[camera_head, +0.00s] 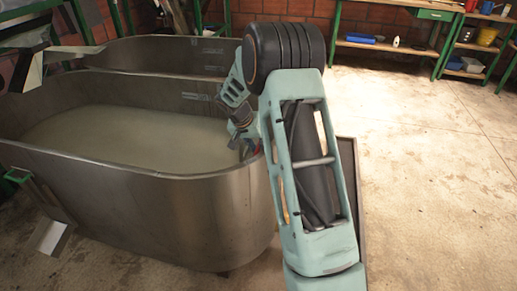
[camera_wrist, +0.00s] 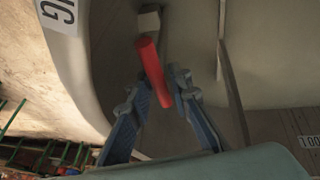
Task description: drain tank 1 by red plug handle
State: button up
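The red plug handle (camera_wrist: 153,71) shows in the wrist view as a slanted red cylinder, with a pale square block at its far end. My gripper (camera_wrist: 164,88) has its two blue fingers on either side of the handle's near end. The fingers look partly open, with narrow gaps to the handle; firm contact is not visible. In the head view, the near metal tank (camera_head: 110,170) holds cloudy liquid. My gripper (camera_head: 248,147) is at this tank's right end, low by the rim, partly hidden by my arm.
A second metal tank (camera_head: 150,52) stands behind the near one. Green-framed shelves (camera_head: 388,48) line the back right wall. A green valve or lever (camera_head: 18,175) is at the left. The floor (camera_head: 430,170) on the right is clear.

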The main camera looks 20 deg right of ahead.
grip_shut()
notch_tip(320, 180, up, 10)
jog(key=p, duration=0.4)
jog(key=shift+w, duration=0.1)
grip_release()
